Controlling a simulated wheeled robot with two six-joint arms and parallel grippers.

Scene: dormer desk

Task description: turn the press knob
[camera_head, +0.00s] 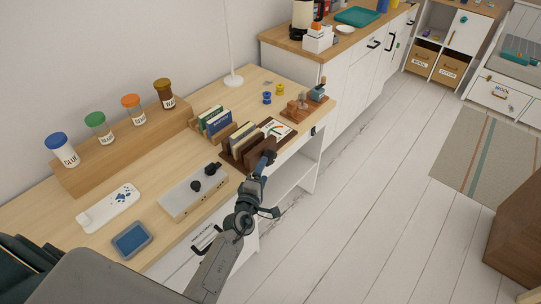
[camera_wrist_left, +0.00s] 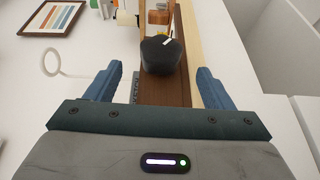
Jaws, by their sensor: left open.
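The press knob (camera_wrist_left: 160,55) is a dark, faceted knob with a pale mark on its top edge. It sits on the brown wooden press (camera_head: 230,156), at the front edge of the desk. In the head view the knob (camera_head: 271,154) is small and partly merged with my gripper. My left gripper (camera_head: 262,165) is just in front of the press. In the left wrist view its blue fingers (camera_wrist_left: 156,85) are wide apart, with the knob ahead between them and apart from both. My right gripper is not in view.
A grey box with black knobs (camera_head: 190,199) and a blue pad (camera_head: 132,239) lie left of the press. Jars stand on a wooden riser (camera_head: 125,150) behind. A wooden stand with books (camera_head: 214,122) is beside the press. The floor (camera_head: 370,200) right of the desk is clear.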

